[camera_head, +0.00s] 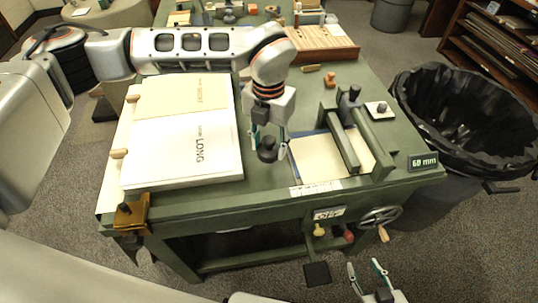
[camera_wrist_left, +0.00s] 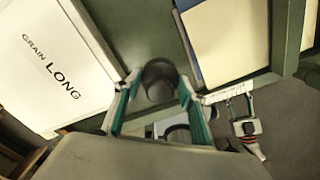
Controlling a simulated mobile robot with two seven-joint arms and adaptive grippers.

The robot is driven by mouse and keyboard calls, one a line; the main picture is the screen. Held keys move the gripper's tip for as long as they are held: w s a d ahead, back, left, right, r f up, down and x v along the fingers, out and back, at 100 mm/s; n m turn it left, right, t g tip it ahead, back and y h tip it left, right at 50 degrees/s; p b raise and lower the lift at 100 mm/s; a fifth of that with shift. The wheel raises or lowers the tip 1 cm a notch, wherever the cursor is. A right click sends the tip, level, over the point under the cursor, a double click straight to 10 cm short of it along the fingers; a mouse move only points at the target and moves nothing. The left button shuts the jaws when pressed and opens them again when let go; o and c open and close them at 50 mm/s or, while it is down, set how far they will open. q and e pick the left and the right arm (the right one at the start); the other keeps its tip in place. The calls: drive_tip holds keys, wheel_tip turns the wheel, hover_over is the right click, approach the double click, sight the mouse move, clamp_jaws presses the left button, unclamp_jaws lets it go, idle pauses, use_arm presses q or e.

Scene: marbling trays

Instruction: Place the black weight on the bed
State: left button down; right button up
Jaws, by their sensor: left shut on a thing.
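The black weight (camera_head: 267,154) is a small dark round piece between the fingertips of my left gripper (camera_head: 268,140). The gripper is shut on it, over the green table top between the white stack and the cream sheet. In the left wrist view the weight (camera_wrist_left: 159,82) shows between the green-edged fingers (camera_wrist_left: 155,105). I cannot tell whether it touches the green bed (camera_head: 262,180). My right gripper (camera_head: 368,275) is open and empty, low in front of the table; it also shows in the left wrist view (camera_wrist_left: 239,108).
A white stack (camera_head: 180,165) marked "LONG" lies left. A cream sheet (camera_head: 315,160) lies under a green clamp frame (camera_head: 345,150) at right. A handwheel (camera_head: 381,217) is at the front edge. A black-lined bin (camera_head: 465,110) stands right. Small tools lie at the back.

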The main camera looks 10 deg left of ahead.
sight(269, 156)
use_arm(q)
drive_tip(key=shift+f, duration=2.15)
drive_tip(key=shift+f, duration=0.2)
drive_tip(key=c, duration=1.2)
unclamp_jaws()
drive_tip(key=shift+c, duration=0.2)
wheel_tip(269, 156, up, 12)
drive_tip(key=shift+r, duration=0.15)
drive_tip(key=shift+s, duration=0.1)
